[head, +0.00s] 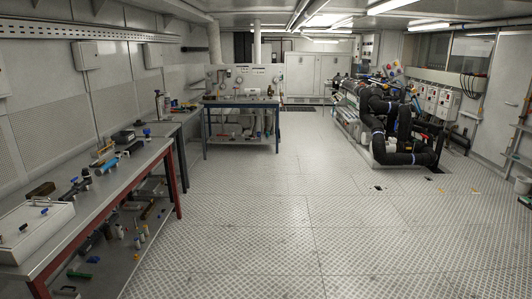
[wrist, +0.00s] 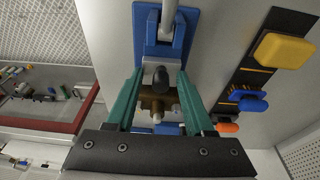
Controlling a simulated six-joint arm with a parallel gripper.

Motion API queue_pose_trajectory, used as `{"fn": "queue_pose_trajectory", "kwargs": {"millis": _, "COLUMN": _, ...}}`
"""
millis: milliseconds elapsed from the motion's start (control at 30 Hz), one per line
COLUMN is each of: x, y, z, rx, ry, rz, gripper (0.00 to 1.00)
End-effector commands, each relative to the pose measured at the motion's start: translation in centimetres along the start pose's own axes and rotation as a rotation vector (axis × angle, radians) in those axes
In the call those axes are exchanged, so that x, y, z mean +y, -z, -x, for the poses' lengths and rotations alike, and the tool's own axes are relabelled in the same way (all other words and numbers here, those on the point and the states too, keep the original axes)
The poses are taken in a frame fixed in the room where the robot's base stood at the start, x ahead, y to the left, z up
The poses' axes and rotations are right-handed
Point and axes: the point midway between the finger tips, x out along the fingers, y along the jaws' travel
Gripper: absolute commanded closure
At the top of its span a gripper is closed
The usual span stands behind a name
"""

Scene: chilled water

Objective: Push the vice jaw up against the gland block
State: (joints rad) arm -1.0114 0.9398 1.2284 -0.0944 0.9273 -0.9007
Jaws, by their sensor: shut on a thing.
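In the wrist view my gripper (wrist: 160,76) has two green fingers reaching up the picture from a dark palm. They are closed in on the grey jaw (wrist: 152,66) of a blue vice (wrist: 165,48). A grey bar stands over the vice at the top. A brown, brass-like block (wrist: 152,104), which looks like the gland block, lies between the fingers, nearer the palm. A dark rounded part (wrist: 160,80) covers some of the jaw and block, so I cannot tell whether they touch. In the head view I cannot make out my gripper.
Right of the vice in the wrist view are a dark strip (wrist: 262,82), a yellow item (wrist: 285,50), a blue-handled item (wrist: 252,102) and an orange piece (wrist: 228,127). In the head view a cluttered bench (head: 130,176) lines the left; the middle floor (head: 270,230) is clear.

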Motion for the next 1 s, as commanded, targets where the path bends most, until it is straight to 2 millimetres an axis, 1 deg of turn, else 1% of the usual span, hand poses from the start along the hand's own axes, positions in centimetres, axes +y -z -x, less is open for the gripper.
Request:
{"fn": "queue_pose_trajectory", "kwargs": {"millis": 33, "x": -0.16, "y": -0.94, "z": -0.94, "rx": -0.024, "ry": 0.009, "rz": -0.001, "gripper": 0.87}}
{"fn": "queue_pose_trajectory", "kwargs": {"millis": 1000, "x": 0.04, "y": -0.38, "z": -1.04, "rx": -0.023, "ry": 0.005, "rz": 0.001, "gripper": 0.88}}
